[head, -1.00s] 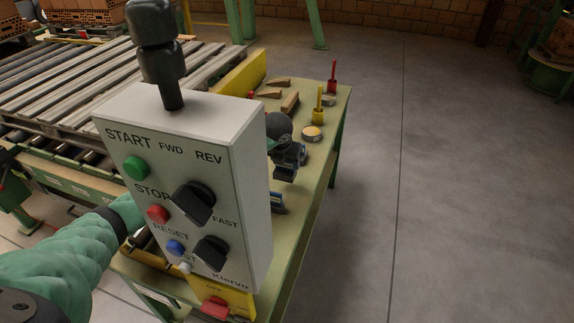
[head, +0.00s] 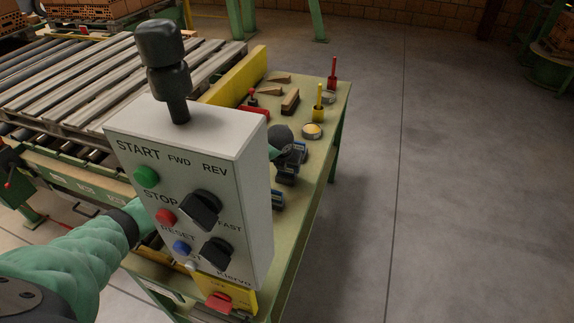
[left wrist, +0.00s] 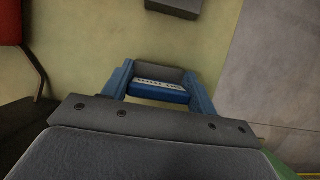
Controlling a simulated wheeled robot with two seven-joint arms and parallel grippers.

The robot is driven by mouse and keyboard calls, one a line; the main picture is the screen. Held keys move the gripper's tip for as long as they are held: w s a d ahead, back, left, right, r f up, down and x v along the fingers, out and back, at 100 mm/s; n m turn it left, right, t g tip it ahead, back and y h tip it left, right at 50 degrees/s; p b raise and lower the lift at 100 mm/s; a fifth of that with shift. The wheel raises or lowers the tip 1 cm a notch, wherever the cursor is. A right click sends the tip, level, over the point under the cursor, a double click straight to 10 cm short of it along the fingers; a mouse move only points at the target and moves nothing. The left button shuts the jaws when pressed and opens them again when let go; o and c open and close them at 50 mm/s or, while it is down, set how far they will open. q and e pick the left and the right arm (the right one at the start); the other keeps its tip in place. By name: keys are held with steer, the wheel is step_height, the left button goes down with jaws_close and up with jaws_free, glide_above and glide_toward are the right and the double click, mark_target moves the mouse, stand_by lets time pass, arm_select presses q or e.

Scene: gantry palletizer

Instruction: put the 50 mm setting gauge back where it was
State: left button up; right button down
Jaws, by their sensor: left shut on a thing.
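The setting gauge (left wrist: 158,94) is a small block with a grey top, a blue face and a white lettered strip. In the left wrist view it sits between the two blue fingers of my left gripper (left wrist: 158,76), which is shut on it. In the head view my left gripper (head: 292,162) is low over the bench (head: 316,178), partly hidden behind the control box. I cannot tell whether the gauge touches the bench top. My right gripper is not in view.
A grey control box (head: 240,180) with buttons and knobs blocks much of the bench. Beyond the gripper are a round tin (head: 312,131), a yellow peg (head: 318,105), a red peg (head: 333,75) and wooden pieces (head: 290,101).

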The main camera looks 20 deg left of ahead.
arm_select(q)
steer(key=o, duration=1.5)
steer(key=shift+s+r, duration=0.15)
steer(key=shift+r, duration=0.25)
steer(key=b+v, duration=0.3)
steer(key=v, duration=0.8)
steer(key=shift+s+b, duration=0.1)
steer(key=shift+b, duration=0.3)
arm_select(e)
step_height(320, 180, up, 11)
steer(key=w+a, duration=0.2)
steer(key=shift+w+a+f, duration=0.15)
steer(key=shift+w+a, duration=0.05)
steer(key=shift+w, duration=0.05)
